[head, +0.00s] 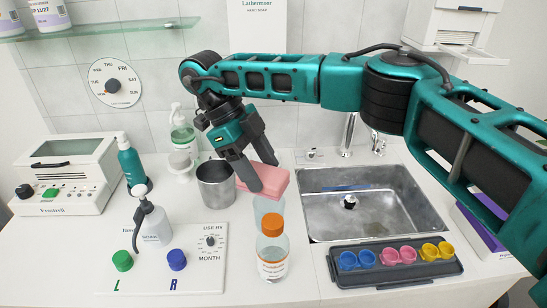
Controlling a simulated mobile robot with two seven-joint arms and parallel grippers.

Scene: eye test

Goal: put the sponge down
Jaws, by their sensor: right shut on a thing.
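A pink sponge (272,181) is in the head view, left of the sink. My right gripper (258,178) is shut on the sponge, its fingers pointing down. The sponge is tilted a little, and its left part is hidden by a finger. I cannot tell whether the sponge touches the counter (215,285) or is above it. My left gripper is not in view.
A metal cup (215,186) stands left of the sponge. A clear container (268,207) and an orange-capped bottle (272,254) stand in front. The metal sink (365,205) is to the right, with a dark tray (395,273) of coloured cups before it.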

